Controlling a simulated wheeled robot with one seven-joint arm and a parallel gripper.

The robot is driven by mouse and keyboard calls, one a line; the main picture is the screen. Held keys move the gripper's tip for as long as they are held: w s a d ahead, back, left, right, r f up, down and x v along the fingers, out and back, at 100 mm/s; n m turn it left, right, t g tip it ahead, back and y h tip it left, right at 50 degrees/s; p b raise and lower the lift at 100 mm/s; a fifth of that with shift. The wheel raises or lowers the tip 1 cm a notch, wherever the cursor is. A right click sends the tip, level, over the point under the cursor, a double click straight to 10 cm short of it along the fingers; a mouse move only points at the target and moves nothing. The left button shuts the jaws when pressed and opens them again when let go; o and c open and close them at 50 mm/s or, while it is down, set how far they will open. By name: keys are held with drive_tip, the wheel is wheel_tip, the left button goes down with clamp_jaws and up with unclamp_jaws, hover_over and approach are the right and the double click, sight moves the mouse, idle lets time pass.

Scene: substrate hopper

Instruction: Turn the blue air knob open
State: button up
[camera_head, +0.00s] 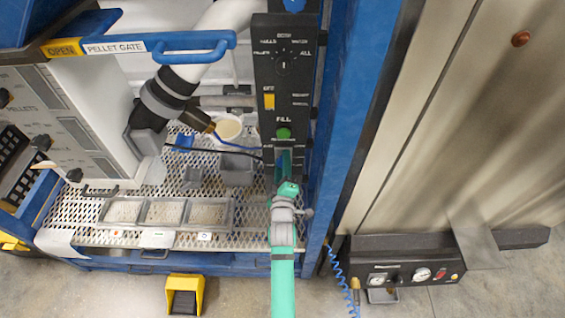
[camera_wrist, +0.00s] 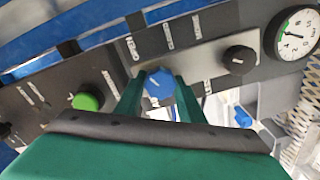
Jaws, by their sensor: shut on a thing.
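The blue air knob (camera_wrist: 158,82) is on the dark control panel in the wrist view, between the two green fingers of my gripper (camera_wrist: 157,98). The fingers are shut on its sides. A short white mark shows on the knob's face. In the head view, my gripper (camera_head: 283,166) reaches the lower end of the upright black panel (camera_head: 285,105). There the fingers largely hide the knob, and I cannot make out its angle.
A green button (camera_wrist: 88,101) is left of the knob; a black knob (camera_wrist: 239,60) and a round gauge (camera_wrist: 297,33) are to its right. In the head view, a blue post (camera_head: 352,130) stands close right of my arm, and trays (camera_head: 165,226) lie left on the mesh deck.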

drive_tip(key=shift+f+n, duration=0.1)
drive_tip(key=shift+n, duration=0.5)
drive_tip(key=o, duration=1)
drive_tip(key=shift+o, duration=0.2)
drive_tip(key=s, duration=1.1)
